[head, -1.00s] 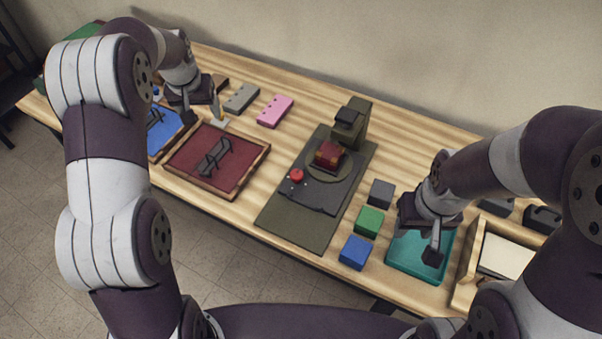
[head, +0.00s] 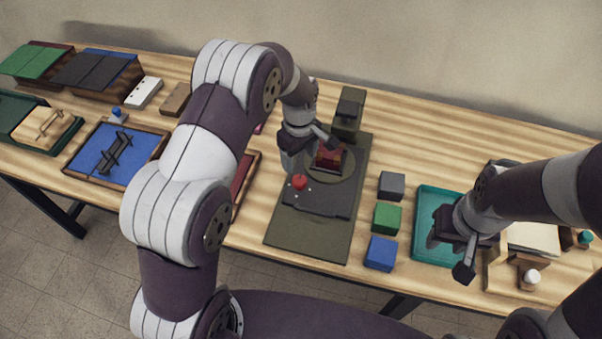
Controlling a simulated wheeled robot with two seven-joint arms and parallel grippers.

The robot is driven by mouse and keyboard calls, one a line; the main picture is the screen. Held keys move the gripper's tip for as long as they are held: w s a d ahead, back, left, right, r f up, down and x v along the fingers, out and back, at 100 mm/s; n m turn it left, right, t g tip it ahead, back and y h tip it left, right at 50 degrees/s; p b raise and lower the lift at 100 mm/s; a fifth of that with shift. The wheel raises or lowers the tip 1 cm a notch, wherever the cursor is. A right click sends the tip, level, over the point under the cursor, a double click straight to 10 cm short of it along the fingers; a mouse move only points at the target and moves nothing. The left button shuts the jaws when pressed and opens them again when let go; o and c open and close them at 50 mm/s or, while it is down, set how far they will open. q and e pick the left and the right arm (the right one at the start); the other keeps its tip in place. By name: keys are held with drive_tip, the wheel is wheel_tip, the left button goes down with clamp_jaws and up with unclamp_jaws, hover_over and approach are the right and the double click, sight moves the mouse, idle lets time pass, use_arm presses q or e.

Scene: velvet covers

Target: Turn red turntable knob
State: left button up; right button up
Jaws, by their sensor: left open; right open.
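The red knob (head: 299,181) stands on the dark front part of the turntable unit (head: 330,225) in the middle of the table. Behind it, a dark red block (head: 330,158) sits on the round platter (head: 345,175), under an upright post (head: 349,110). My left gripper (head: 303,160) is open, over the left side of the unit, just behind the knob; I cannot tell whether it touches anything. Its fingers are partly hidden by its own body. My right gripper (head: 450,258) is open and empty, over the teal tray (head: 430,205) at the right.
Grey (head: 391,185), green (head: 387,217) and blue (head: 380,253) blocks stand right of the unit. A blue panel with a dark handle (head: 90,160) lies at the left. A wooden box (head: 497,275) is at the right. The strip of table behind the tray is clear.

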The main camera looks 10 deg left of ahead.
sight(299, 179)
use_arm(q)
wheel_tip(299, 179, down, 9)
drive_tip(key=shift+a+p, duration=0.15)
drive_tip(key=shift+p, duration=0.5)
drive_tip(key=c, duration=1.1)
